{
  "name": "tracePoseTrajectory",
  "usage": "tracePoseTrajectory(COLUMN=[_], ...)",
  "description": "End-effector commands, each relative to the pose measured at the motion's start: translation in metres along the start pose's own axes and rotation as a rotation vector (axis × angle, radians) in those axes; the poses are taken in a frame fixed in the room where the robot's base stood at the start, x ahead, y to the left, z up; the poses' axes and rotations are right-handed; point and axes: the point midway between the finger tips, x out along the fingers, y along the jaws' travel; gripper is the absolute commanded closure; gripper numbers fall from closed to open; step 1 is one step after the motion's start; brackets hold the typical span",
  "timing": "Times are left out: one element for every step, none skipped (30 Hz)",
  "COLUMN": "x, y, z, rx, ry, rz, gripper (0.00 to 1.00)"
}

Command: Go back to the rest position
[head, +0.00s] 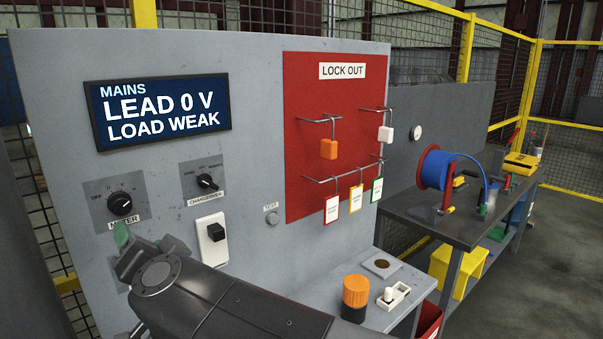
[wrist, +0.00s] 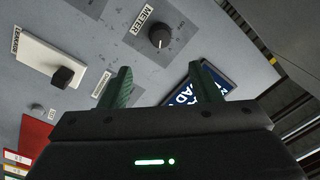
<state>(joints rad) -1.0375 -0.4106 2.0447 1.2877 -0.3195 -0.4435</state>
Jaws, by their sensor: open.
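My gripper (head: 124,240) is in front of the grey panel (head: 245,115), just below the METER knob (head: 120,204) in the head view. In the wrist view my gripper (wrist: 161,85) has its two green fingers apart with nothing between them. The METER knob (wrist: 159,37) shows beyond the fingertips, and I see no contact with it. The mains display (head: 160,112) reads LEAD 0 V, LOAD WEAK. It is partly hidden by a finger in the wrist view. My arm hides the panel's lower left.
A changeover knob (head: 207,182) and a white plate with a black handle (head: 211,240) are on the panel. A red lock-out board (head: 335,130) holds padlocks and tags on hooks. An orange-capped cylinder (head: 356,292) and a white socket block (head: 393,296) stand on the shelf at right.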

Motion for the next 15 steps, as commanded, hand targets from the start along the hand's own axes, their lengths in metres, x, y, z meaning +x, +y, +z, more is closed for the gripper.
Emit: tracePoseTrajectory(x=[0.007,0.011,0.017,0.021,0.026,0.031,0.035,0.040,0.045,0.050,0.054,0.060,0.064,0.068,0.074], y=[0.002,0.002,0.002,0.002,0.003,0.002,0.002,0.002,0.002,0.002,0.002,0.002,0.002,0.002,0.002], z=[0.002,0.002,0.002,0.003,0.003,0.002,0.003,0.003,0.002,0.002,0.002,0.002,0.002,0.002,0.002], rx=[-0.001,-0.002,-0.002,-0.002,-0.003,-0.001,-0.002,-0.003,-0.001,-0.002,-0.002,-0.002,-0.003,-0.002,-0.002], ry=[0.000,0.000,-0.001,-0.001,-0.002,-0.001,-0.001,-0.001,0.000,0.000,0.000,0.000,0.000,0.000,-0.001], rz=[0.002,0.002,0.002,0.002,0.002,0.001,0.002,0.002,0.002,0.002,0.002,0.002,0.002,0.001,0.002], gripper=[0.43,0.43,0.43,0.43,0.43,0.43,0.43,0.43,0.43,0.43,0.43,0.43,0.43,0.43,0.43])
